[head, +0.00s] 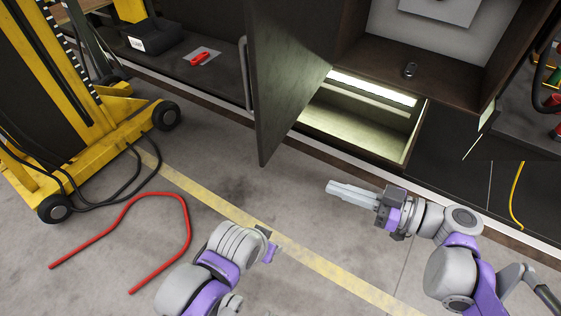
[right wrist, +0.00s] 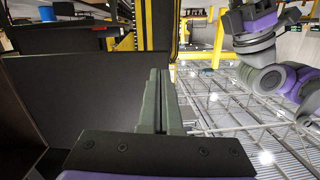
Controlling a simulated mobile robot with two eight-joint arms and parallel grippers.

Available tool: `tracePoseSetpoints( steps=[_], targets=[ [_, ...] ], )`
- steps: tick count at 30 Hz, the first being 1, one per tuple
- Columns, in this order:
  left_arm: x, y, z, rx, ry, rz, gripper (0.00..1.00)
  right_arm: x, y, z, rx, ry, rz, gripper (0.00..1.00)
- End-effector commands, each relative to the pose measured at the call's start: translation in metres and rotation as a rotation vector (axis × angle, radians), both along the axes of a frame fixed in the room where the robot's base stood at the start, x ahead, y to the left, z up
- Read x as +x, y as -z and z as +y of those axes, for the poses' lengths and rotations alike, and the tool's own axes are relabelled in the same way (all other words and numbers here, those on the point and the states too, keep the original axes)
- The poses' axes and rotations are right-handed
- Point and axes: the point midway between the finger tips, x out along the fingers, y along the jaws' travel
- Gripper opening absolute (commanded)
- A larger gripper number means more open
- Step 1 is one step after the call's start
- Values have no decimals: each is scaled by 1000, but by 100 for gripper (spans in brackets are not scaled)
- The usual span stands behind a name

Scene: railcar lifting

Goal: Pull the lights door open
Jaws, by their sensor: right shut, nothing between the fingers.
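The dark lights door (head: 285,75) stands swung out from the cabinet, with a pale vertical handle (head: 246,75) on its left side. Behind it is an open upper compartment (head: 385,55) above a brightly lit lower one (head: 365,125). My right gripper (head: 330,187) is shut and empty, in front of the lit compartment and to the right of the door's lower corner, apart from it. In the right wrist view its fingers (right wrist: 166,75) lie together beside a dark panel (right wrist: 85,100). My left gripper (head: 268,240) is low in the middle; its fingers cannot be made out.
A yellow wheeled lift (head: 75,165) with black cables stands at left. A bent red bar (head: 175,196) lies on the floor near it. A red tool (head: 200,58) lies in the left bay. The floor around the yellow line (head: 205,193) is mostly clear.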

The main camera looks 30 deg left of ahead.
Motion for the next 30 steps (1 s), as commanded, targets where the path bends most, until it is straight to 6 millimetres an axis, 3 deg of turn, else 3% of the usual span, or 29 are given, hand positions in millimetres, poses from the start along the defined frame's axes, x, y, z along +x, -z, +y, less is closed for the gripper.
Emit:
tracePoseSetpoints(
  steps=[8, 21, 30],
  targets=[
    [0, 2, 0, 0, 0, 1, 50, 8, -15, 17, 113, -32, -111, 0],
    [1, -4, 0, 0, 0, -2, 50, 5, -16, 107, 110, -33, -108, 0],
    [1, -7, 0, 0, 0, -3, 50, 6, -15, 141, 109, -29, -107, 0]
  ],
)
